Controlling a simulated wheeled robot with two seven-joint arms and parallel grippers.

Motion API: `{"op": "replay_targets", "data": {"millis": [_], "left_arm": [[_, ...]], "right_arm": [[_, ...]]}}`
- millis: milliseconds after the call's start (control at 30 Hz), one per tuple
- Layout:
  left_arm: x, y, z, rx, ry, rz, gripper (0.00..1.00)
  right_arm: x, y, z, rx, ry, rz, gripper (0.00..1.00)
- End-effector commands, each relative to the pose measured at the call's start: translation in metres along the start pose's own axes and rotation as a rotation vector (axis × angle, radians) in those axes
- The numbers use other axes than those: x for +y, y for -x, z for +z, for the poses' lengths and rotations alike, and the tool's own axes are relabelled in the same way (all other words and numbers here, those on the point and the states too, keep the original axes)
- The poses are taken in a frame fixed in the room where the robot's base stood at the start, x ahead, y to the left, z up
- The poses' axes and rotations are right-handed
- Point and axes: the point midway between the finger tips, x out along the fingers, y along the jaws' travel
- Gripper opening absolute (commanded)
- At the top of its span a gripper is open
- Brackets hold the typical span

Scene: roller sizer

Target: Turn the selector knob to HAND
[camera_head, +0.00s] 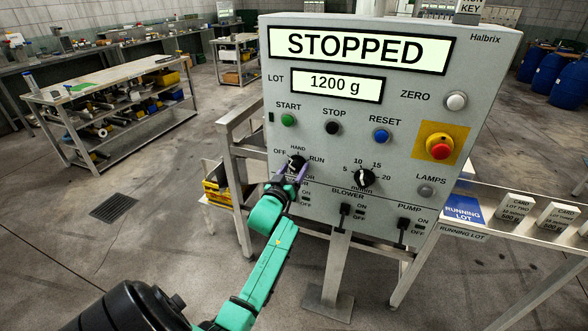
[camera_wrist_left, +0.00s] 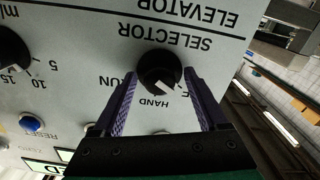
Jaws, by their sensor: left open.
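The selector knob (camera_head: 297,162) is a black round knob on the grey control panel, with OFF, HAND and RUN marked around it. In the left wrist view, which sees the panel upside down, the knob (camera_wrist_left: 159,70) has a white pointer mark directed between HAND and OFF. My left gripper (camera_head: 291,172) is at the knob, partly covering it in the head view. In the left wrist view its open purple fingers (camera_wrist_left: 161,78) stand on either side of the knob, with a gap visible on each side. Whether the tips touch the panel cannot be told.
The panel's display (camera_head: 355,48) reads STOPPED. The black dial (camera_head: 365,178) is right of the selector, with the BLOWER switch (camera_head: 344,212) below. START (camera_head: 288,119), STOP (camera_head: 332,127) and RESET (camera_head: 381,136) buttons sit above. A side table with cards (camera_head: 515,205) is at right.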

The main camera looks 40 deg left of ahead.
Motion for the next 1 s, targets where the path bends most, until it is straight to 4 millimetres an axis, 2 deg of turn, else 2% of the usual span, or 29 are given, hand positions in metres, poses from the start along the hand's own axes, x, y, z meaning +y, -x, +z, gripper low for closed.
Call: {"op": "replay_targets", "data": {"millis": [200, 267, 400, 433, 767, 1000], "left_arm": [[0.0001, -0.0011, 0.0004, 0.000, -0.001, 0.001, 0.76], [0.0001, -0.0010, 0.0004, 0.000, -0.001, 0.001, 0.57], [0.0001, -0.0009, 0.0005, 0.000, -0.001, 0.001, 0.03], [0.0002, -0.0009, 0.0005, 0.000, -0.001, 0.001, 0.00], [0.0001, -0.0007, 0.0008, 0.000, -0.036, 0.001, 0.00], [-0.0002, -0.0007, 0.0011, 0.000, -0.156, 0.001, 0.00]], "right_arm": [[0.0024, 0.0001, 0.0005, -0.001, 0.000, 0.003, 0.50], [0.0030, 0.0002, 0.0007, -0.001, 0.000, 0.004, 0.50], [0.0041, 0.0003, 0.0011, -0.002, 0.000, 0.006, 0.50], [0.0041, 0.0003, 0.0011, -0.002, 0.000, 0.006, 0.50], [0.0042, -0.0003, 0.0017, -0.003, -0.001, 0.006, 0.50], [0.0039, -0.0020, 0.0020, -0.003, -0.001, 0.005, 0.50]]}}
